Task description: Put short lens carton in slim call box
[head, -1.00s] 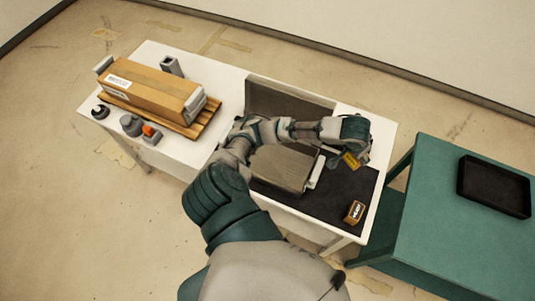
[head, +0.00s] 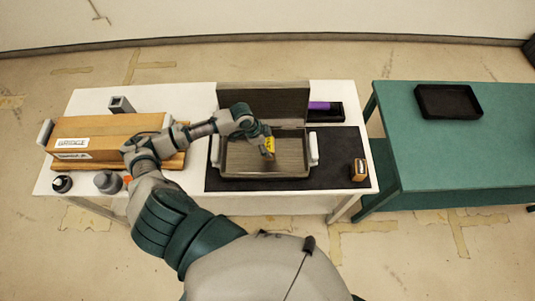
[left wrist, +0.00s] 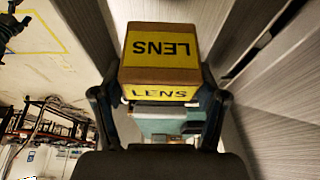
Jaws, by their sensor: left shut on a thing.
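The short lens carton, brown with a yellow LENS label, is in my left gripper (head: 267,152). In the left wrist view the lens carton (left wrist: 160,55) sits between the two dark fingers, its lettering upside down on the broad face. An open grey-brown box (head: 238,158) with white end handles and a raised lid stands on the dark mat; I take it as the slim call box. In the head view the carton is over its opening, right of the middle. I cannot tell whether it touches the floor of the box. My right gripper is not in view.
A small brown carton (head: 358,170) stands on the mat (head: 335,160) to the right. A black tray with a purple item (head: 320,105) is behind. A labelled wooden box (head: 105,130) is at left. A green table (head: 440,145) with a black tray (head: 448,101) is at right.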

